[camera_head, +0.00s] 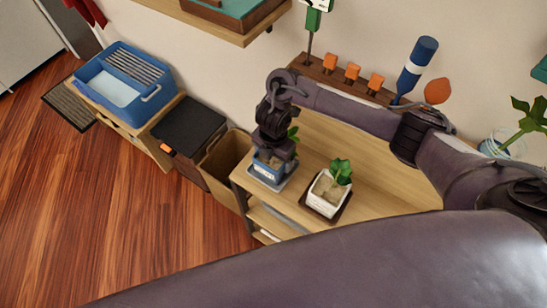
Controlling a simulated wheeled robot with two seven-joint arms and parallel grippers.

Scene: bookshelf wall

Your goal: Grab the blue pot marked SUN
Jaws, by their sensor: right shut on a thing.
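The blue pot (262,170) stands at the left end of the wooden shelf top, on a light saucer (271,183). Its green plant (292,134) shows partly behind my gripper. Any marking on the pot is too small to read. My right gripper (270,154) comes down from above and is shut on the blue pot at its upper part; the fingers are mostly hidden by the wrist. A white pot (325,194) with a green plant stands to its right on a dark saucer. My left gripper is not in view.
A wooden rack (330,76) with orange blocks and a blue-handled tool stands behind. A glass jar (503,143) with a plant is at far right. A bin (226,164), a dark box (187,130) and a blue basin (150,93) stand left.

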